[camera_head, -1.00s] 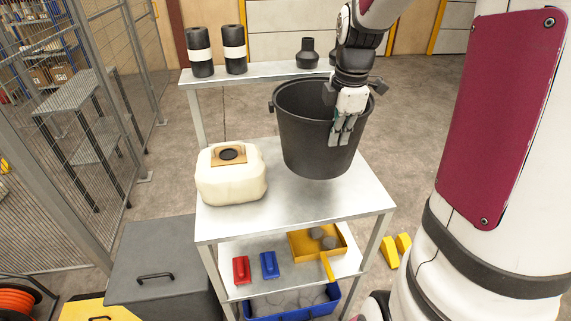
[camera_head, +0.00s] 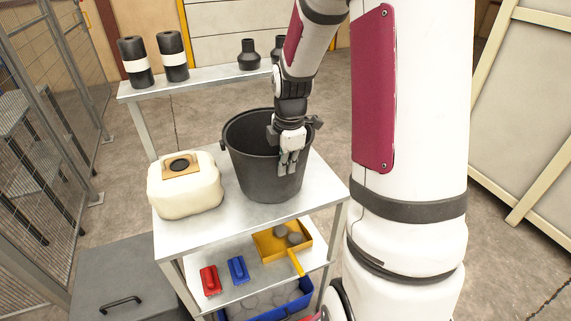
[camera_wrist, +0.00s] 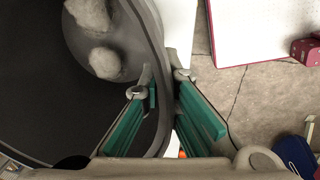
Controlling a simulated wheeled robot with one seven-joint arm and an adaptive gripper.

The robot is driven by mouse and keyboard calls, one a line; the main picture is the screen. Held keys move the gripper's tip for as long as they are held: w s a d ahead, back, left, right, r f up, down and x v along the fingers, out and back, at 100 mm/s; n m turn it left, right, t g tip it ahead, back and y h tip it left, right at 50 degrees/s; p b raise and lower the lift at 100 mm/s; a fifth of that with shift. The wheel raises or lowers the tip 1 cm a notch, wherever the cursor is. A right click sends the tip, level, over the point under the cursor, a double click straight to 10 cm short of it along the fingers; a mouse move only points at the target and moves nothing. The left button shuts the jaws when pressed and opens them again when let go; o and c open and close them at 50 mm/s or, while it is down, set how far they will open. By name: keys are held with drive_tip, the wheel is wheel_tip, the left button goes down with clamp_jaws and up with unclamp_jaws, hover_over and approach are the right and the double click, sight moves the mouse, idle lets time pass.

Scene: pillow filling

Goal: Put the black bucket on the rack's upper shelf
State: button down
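The black bucket (camera_head: 262,172) is upright over the right part of the rack's upper shelf (camera_head: 200,230). Its base looks to be on or very close to the shelf; contact is not clear. My gripper (camera_head: 288,168) points down at the bucket's near right rim. In the wrist view one green-padded finger is inside the bucket wall and the other outside, with the rim (camera_wrist: 160,60) between them. My gripper (camera_wrist: 168,100) looks closed on this rim. Rounded grey lumps (camera_wrist: 105,62) lie inside the bucket.
A cream canister (camera_head: 186,195) stands left of the bucket on the same shelf. The lower shelf has a red tool (camera_head: 209,281), a blue tool (camera_head: 238,270) and a yellow scoop (camera_head: 272,250). A blue bin (camera_head: 265,308) is below. Black containers (camera_head: 173,57) stand on a bench behind.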

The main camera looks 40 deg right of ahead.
drive_tip(key=c, duration=1.8)
unclamp_jaws()
drive_tip(key=shift+f, duration=0.1)
wheel_tip(320, 180, up, 12)
drive_tip(key=s, duration=0.2)
drive_tip(key=s+a+r+m+t, duration=0.2)
drive_tip(key=s+a+r+m, duration=0.2)
drive_tip(key=s+a+m, duration=0.3)
drive_tip(key=s+a+r+m+t, duration=0.2)
drive_tip(key=s+a+r+m, duration=0.2)
drive_tip(key=s+a+m, duration=0.3)
drive_tip(key=a, duration=0.4)
drive_tip(key=shift+s+a+r+m, duration=0.25)
drive_tip(key=shift+s+a+m, duration=0.1)
drive_tip(key=shift+s+m, duration=0.05)
drive_tip(key=shift+f, duration=0.1)
